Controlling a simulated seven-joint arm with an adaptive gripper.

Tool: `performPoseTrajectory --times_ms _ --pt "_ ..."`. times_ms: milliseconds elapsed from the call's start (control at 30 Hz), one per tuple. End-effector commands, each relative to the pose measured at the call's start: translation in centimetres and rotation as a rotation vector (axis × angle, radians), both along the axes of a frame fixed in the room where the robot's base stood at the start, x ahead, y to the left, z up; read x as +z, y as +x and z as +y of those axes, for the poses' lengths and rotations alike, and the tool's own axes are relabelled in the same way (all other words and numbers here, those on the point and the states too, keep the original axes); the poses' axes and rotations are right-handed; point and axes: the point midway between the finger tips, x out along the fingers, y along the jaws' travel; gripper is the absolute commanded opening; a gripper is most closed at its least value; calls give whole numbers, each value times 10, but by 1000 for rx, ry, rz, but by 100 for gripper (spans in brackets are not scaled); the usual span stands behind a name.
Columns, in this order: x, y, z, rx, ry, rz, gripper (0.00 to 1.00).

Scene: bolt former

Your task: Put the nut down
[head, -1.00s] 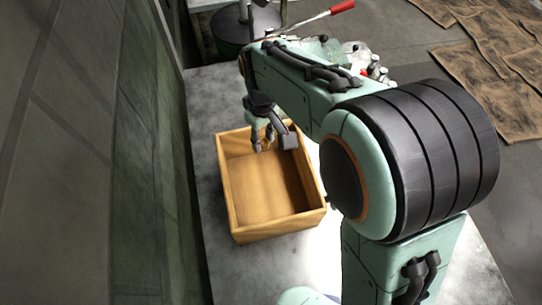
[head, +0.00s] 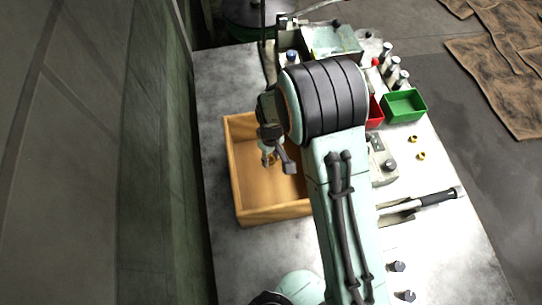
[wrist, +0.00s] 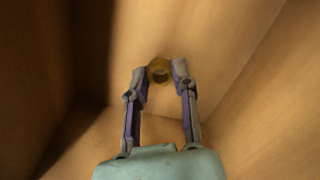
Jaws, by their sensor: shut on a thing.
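A small brass nut (wrist: 160,71) shows between my fingertips in the wrist view, its hole facing the camera. My gripper (wrist: 160,78) is shut on it, one finger on each side. Wooden walls and floor fill the wrist view around the nut. In the head view my gripper (head: 277,165) is over the inside of the open wooden box (head: 240,190). The nut cannot be made out at my fingertips there. Its height above the box floor is hard to judge.
Two other brass nuts (head: 417,148) lie loose on the table at right. A green tray (head: 404,106) and a red tray (head: 374,113) stand behind them. A black-handled tool (head: 430,200) lies at right. A dark wall runs along the left.

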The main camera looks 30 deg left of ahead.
Motion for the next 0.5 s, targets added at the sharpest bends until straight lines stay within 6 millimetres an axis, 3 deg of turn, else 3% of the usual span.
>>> performPoseTrajectory --times_ms 100,433,467,500 --pt "-10 0 0 0 0 0 0" --pt "-12 0 0 0 0 0 0" --pt "-13 0 0 0 0 0 28" --pt "-12 0 0 0 0 0 41"
